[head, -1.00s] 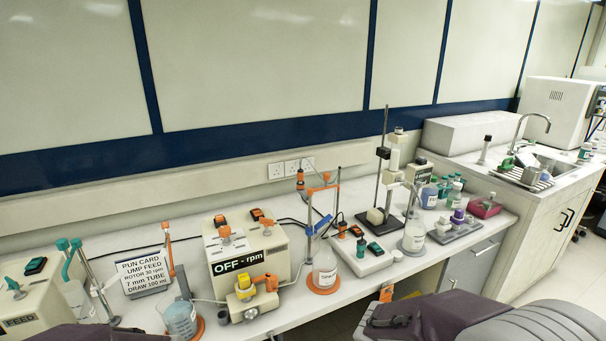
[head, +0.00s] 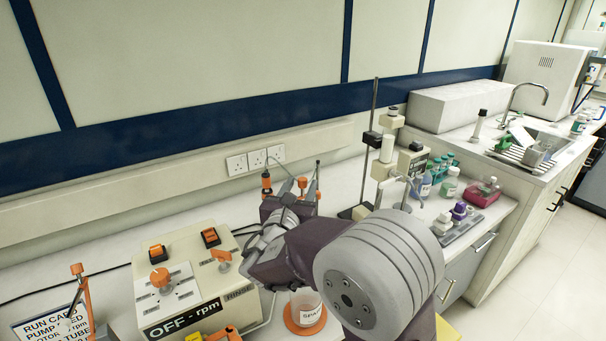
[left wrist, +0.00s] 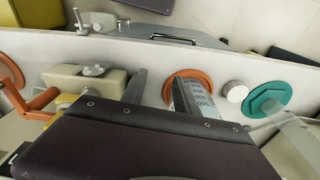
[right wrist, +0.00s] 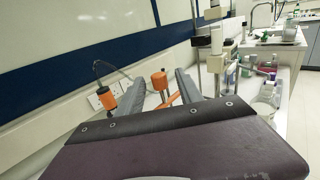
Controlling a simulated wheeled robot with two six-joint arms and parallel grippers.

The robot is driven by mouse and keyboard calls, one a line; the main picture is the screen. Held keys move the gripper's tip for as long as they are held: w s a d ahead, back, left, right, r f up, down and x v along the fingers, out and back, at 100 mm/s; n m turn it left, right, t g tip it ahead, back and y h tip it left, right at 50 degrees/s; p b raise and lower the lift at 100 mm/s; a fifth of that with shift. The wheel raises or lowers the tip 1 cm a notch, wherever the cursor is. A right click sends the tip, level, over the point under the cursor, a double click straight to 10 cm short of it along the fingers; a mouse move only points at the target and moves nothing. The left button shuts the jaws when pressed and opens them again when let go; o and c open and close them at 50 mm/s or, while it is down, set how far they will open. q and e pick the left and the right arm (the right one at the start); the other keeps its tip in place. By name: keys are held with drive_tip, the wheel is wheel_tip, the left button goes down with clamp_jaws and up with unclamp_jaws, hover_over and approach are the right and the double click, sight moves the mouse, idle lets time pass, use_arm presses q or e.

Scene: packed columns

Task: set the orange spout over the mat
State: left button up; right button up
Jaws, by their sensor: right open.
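The orange spout, an orange knob (right wrist: 158,80) with a slanting orange arm, stands between the fingers of my right gripper (right wrist: 162,84). The fingers are apart, and I cannot tell whether either touches it. In the head view the spout's orange top (head: 302,183) shows just past my right gripper (head: 288,197), partly hidden. Below, a round orange mat (head: 289,322) holds a labelled clear vessel (head: 307,304). I cannot tell whether the spout is above it. My left gripper (left wrist: 160,88) is open over the bench; a round orange mat (left wrist: 205,76) with a graduated vessel shows beside it.
A beige pump box marked OFF-rpm (head: 190,285) stands left of my right arm. A black-and-orange probe (right wrist: 107,98) hangs on a wire left of the right fingers. A stand (head: 374,140) rises behind. A teal mat (left wrist: 268,98) shows in the left wrist view.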

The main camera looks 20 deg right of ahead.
drive_tip(key=x, duration=0.5)
drive_tip(key=shift+w+d+f, duration=0.1)
drive_tip(key=shift+w+d, duration=0.05)
drive_tip(key=shift+w, duration=0.05)
clamp_jaws()
idle(1.1)
